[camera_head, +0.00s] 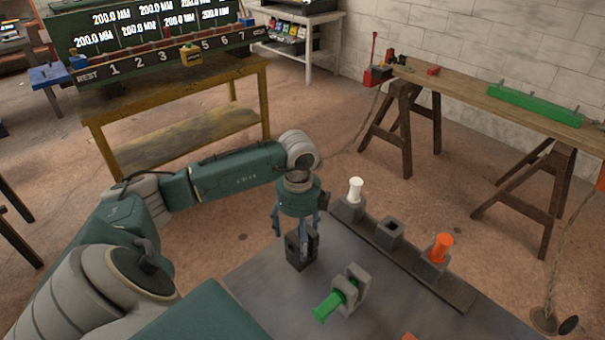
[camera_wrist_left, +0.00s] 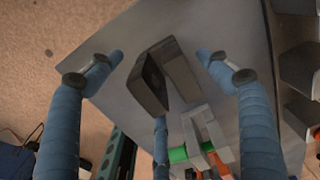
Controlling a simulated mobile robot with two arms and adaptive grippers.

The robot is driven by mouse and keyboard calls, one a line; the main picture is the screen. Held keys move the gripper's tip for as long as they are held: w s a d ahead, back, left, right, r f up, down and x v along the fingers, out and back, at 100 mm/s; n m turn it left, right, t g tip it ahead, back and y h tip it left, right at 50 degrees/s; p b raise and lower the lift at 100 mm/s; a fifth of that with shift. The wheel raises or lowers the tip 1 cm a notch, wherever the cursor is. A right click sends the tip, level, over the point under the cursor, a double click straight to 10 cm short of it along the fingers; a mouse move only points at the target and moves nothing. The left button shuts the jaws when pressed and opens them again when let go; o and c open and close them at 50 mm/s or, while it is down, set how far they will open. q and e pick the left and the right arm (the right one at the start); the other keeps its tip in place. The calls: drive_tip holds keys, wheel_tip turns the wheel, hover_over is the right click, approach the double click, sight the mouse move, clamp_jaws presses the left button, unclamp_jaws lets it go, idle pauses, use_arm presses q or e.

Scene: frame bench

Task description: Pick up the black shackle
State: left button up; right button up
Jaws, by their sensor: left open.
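The black shackle (camera_head: 300,252) is a dark, U-shaped block with two upright plates and a hole. It stands near the back left edge of the grey bench top (camera_head: 262,292). My left gripper (camera_head: 299,226) is directly above it, pointing down, and partly covers it in the head view. In the left wrist view the black shackle (camera_wrist_left: 150,82) lies between the spread, blue fingers of the left gripper (camera_wrist_left: 160,64), with free space on both sides. The fingers are open and hold nothing. My right gripper is in neither view.
A grey shackle (camera_head: 357,279) with a green pin (camera_head: 329,305) sits close to the black one. A dark rail (camera_head: 408,262) along the bench's far edge carries socket blocks with a white pin (camera_head: 355,188) and an orange pin (camera_head: 441,246); the middle socket (camera_head: 390,231) is empty.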

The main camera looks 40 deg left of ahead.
use_arm(q)
drive_tip(key=shift+f, duration=0.35)
drive_tip(key=shift+d+f, duration=0.15)
drive_tip(key=shift+f, duration=0.1)
drive_tip(key=f, duration=0.1)
drive_tip(key=f+p, duration=0.1)
drive_tip(key=f, duration=0.1)
drive_tip(key=f+p, duration=0.1)
drive_tip(key=shift+w+d+f, duration=0.1)
drive_tip(key=shift+d+f, duration=0.15)
drive_tip(key=shift+f, duration=0.15)
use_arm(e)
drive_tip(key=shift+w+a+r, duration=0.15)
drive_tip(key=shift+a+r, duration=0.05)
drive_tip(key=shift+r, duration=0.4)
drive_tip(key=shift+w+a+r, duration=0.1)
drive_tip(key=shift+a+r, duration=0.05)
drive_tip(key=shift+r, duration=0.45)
use_arm(q)
drive_tip(key=c, duration=1.6)
drive_tip(key=shift+w, duration=0.1)
drive_tip(key=shift+c, duration=0.8)
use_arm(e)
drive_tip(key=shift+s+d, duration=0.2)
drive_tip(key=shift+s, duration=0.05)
